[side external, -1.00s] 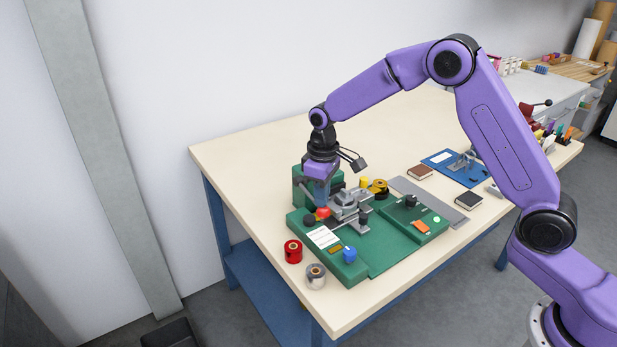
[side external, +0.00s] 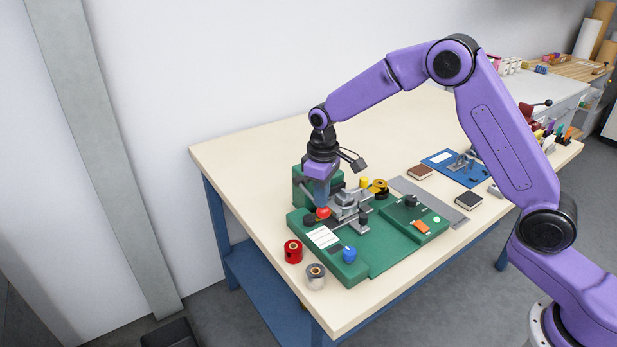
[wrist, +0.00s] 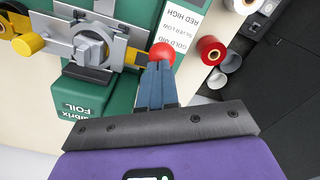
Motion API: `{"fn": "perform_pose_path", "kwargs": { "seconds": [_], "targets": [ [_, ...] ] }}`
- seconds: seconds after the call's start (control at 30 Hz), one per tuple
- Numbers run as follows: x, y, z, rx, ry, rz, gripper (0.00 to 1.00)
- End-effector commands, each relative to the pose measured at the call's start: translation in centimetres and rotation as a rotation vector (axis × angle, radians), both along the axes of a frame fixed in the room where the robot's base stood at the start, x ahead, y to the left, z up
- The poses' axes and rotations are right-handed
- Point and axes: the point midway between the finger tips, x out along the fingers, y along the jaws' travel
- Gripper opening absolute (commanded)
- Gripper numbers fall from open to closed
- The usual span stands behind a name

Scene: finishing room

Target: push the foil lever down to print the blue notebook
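The foil lever's red ball knob (side external: 323,213) sits at the left of the green foil press (side external: 385,245). It also shows in the wrist view (wrist: 162,53). My gripper (side external: 323,204) points down at the knob; in the wrist view its two blue-grey fingers (wrist: 157,82) lie side by side, shut, with their tips at the knob. They look in contact, though a small gap cannot be ruled out. The press's grey metal head (side external: 345,205) is just right of the knob. I cannot make out a blue notebook; one under the head would be hidden.
A red foil roll (side external: 293,251) and a silver roll (side external: 316,276) stand left of the press. A gold roll (side external: 379,188) is behind it. The table's back left is clear.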

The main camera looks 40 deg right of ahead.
Motion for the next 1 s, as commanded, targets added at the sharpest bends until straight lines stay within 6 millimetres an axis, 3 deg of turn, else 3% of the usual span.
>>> {"fn": "perform_pose_path", "kwargs": {
  "seconds": [1.0],
  "targets": [
    [0.2, 0.0, 5.8, 0.000, 0.002, 0.001, 0.00]
  ]
}}
